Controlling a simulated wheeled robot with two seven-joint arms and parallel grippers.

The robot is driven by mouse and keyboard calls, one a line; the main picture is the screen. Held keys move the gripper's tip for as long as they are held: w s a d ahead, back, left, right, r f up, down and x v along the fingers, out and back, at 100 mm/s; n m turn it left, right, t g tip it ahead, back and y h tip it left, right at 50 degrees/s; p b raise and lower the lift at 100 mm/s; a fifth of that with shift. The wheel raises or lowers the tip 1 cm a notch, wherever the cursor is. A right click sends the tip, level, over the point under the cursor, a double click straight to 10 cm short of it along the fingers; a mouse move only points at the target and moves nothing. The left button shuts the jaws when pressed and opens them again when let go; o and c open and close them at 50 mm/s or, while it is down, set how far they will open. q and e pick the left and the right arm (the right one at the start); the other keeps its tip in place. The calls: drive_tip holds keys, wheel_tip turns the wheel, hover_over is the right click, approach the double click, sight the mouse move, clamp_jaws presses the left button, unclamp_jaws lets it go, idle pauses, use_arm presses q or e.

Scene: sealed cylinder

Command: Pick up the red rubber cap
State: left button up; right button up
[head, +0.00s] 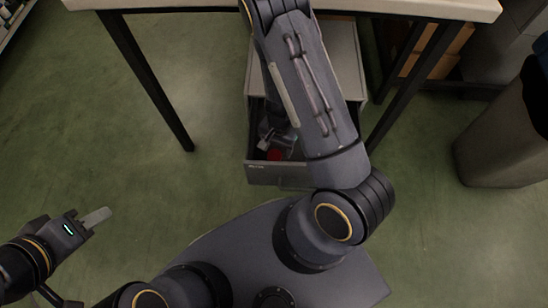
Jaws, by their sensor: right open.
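A red object (275,154), likely the red rubber cap, shows small inside the open drawer (262,174), near its front. My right arm reaches over the drawer, and its forearm hides much of the inside. My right gripper (279,141) is partly hidden behind that arm. It points down into the drawer, close to the red object, and is open. Whether it touches the red object cannot be told. My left gripper (97,217) is at the lower left, over bare floor and far from the drawer. Its fingers overlap from this angle, so their gap does not show.
The drawer belongs to a grey cabinet under a pale-topped table (180,4) with dark legs (150,85). A grey bin (505,135) stands at the right. Cardboard boxes (432,62) sit behind the right table leg. The green floor at left is clear.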

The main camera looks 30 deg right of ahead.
sight(275, 155)
drive_tip(key=f, duration=0.2)
drive_tip(key=f+b, duration=0.1)
drive_tip(key=shift+s+a+f+b, duration=0.1)
drive_tip(key=shift+a+f+b, duration=0.2)
drive_tip(key=shift+a+f, duration=0.1)
drive_tip(key=shift+r, duration=0.1)
drive_tip(key=c, duration=1)
